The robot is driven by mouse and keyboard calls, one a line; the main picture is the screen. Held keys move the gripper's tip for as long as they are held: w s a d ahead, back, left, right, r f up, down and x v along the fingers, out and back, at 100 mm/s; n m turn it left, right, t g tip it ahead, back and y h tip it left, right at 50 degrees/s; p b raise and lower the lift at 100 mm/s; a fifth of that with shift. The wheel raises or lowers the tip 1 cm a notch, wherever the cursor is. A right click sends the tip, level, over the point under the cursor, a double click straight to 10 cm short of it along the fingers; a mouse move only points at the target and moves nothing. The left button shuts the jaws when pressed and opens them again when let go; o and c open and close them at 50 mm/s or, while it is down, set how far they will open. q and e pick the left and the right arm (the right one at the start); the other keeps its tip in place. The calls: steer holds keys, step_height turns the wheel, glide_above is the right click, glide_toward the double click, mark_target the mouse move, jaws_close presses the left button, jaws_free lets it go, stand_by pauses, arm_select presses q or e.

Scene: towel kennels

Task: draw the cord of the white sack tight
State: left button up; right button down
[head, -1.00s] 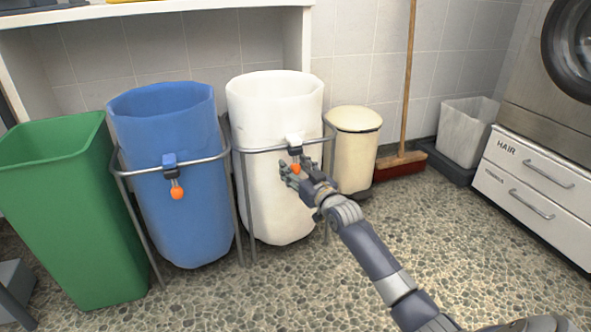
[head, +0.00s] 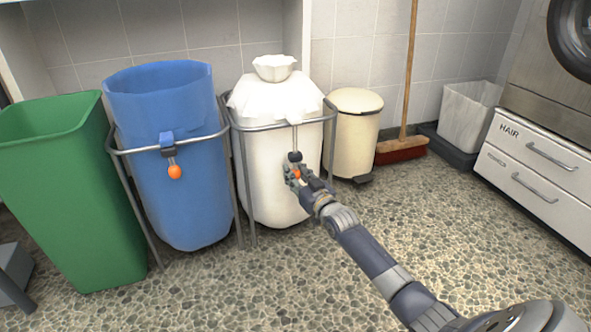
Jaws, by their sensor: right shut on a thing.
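The white sack (head: 277,172) stands in a metal hoop frame, its neck gathered into a small ruffled tuft (head: 275,68) above a sloping shoulder. Its cord (head: 295,136) runs straight down from the gathered part, past the rim, to a dark toggle and an orange ball (head: 296,173). My right gripper (head: 294,175) is shut on the orange ball in front of the sack. The fingers partly hide the ball. My left gripper is not in view.
A blue sack (head: 170,210) with an open mouth and its own orange ball stands to the left in a similar frame, beside a green bin (head: 75,210). A cream pedal bin (head: 352,135), a broom (head: 402,149) and white drawers (head: 535,165) are to the right. The floor in front is clear.

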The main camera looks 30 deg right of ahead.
steer(key=shift+f, duration=0.3)
steer(key=c, duration=1.3)
jaws_free()
steer(key=shift+f, duration=0.1)
steer(key=shift+s, duration=0.1)
steer(key=s+a, duration=0.1)
steer(key=s, duration=1.1)
steer(key=shift+w, duration=0.1)
